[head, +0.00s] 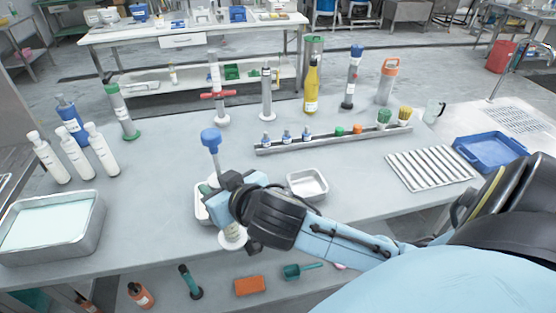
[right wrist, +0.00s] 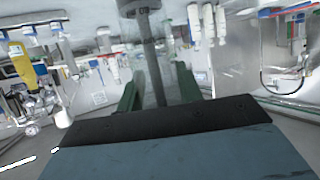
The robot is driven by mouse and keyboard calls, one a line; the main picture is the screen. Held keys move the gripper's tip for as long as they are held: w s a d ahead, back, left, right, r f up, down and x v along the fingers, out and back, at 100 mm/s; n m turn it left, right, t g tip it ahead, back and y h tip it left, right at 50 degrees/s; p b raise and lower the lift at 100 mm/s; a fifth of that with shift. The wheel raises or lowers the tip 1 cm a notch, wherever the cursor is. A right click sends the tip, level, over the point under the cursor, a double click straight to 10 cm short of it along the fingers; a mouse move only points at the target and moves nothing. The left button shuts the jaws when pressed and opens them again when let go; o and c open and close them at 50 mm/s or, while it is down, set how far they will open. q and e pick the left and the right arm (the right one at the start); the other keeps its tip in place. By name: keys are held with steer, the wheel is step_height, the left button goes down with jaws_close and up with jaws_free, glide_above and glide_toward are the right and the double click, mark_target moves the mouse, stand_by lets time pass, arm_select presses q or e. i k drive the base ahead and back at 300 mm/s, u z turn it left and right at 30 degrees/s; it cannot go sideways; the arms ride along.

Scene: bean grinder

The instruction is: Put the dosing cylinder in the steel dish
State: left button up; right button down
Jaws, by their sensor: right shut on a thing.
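My right gripper (head: 228,190) is shut on an upright, slightly tilted cylinder with a blue knob on top (head: 210,140) and a pale round base (head: 232,239), which I take for the dosing cylinder. The gripper hides its middle. I cannot tell whether the base touches the table. In the right wrist view its grey shaft (right wrist: 152,62) stands between the green fingers. A small empty steel dish (head: 307,184) lies on the table just right of the gripper. Another small dish with something green in it (head: 201,213) is partly hidden behind the gripper. My left gripper is out of view.
A large steel tray with pale liquid (head: 83,242) stands at left, near several white bottles (head: 102,150). A rail with small vials (head: 268,149) and several tall cylinders stand behind. A ribbed rack (head: 430,168) and blue tray (head: 490,153) are at right. The table between the large tray and the gripper is clear.

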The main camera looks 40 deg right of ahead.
mark_target(307, 190)
steer(key=u, duration=0.2)
steer(key=i, duration=0.65)
steer(key=z, duration=1.8)
